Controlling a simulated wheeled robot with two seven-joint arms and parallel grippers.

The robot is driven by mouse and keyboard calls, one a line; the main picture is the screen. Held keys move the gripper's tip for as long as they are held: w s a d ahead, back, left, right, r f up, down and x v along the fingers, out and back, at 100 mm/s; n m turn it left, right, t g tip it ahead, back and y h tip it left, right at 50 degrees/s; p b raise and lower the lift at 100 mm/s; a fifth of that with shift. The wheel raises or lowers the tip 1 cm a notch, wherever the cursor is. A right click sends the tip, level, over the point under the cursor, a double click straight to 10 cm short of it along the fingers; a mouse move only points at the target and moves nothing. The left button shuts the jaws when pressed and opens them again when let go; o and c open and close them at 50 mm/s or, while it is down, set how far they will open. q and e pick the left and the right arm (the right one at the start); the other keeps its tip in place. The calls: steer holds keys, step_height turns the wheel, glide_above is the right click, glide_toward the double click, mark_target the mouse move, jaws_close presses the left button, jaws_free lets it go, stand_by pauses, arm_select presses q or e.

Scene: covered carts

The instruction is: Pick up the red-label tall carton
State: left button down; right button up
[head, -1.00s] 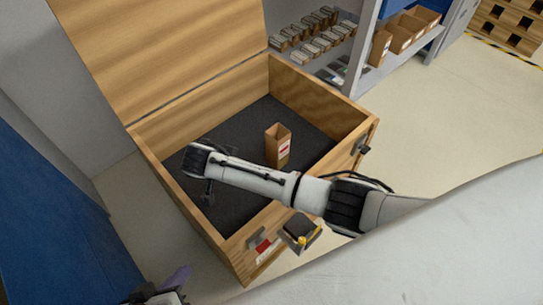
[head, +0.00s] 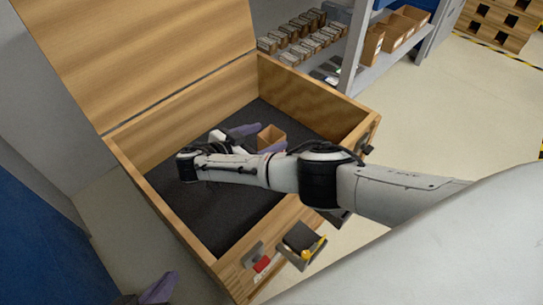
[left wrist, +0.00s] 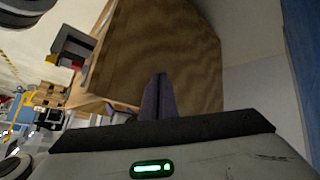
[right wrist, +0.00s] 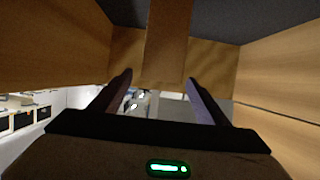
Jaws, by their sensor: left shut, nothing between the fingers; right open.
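The tall carton (head: 271,136) is brown, open-topped and upright on the dark floor of the wooden crate (head: 317,91). Its lower part and label are hidden behind my right arm in the head view. My right gripper (head: 259,139) is open, with one purple finger on either side of the carton. In the right wrist view, the carton (right wrist: 168,40) stands between and beyond the fingertips of the right gripper (right wrist: 158,77); I cannot tell whether they touch it. My left gripper (head: 160,287) is shut and empty outside the crate; its closed fingers show in the left wrist view (left wrist: 157,98).
The crate's lid (head: 140,50) stands open at the back left. Crate walls surround the carton, with latches (head: 300,240) on the front. A shelf (head: 355,78) with small boxes and cartons stands behind. The dark crate floor (head: 215,215) is otherwise clear.

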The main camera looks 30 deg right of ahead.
mark_target(278, 133)
steer(key=shift+x, duration=1.5)
steer(key=c, duration=1.4)
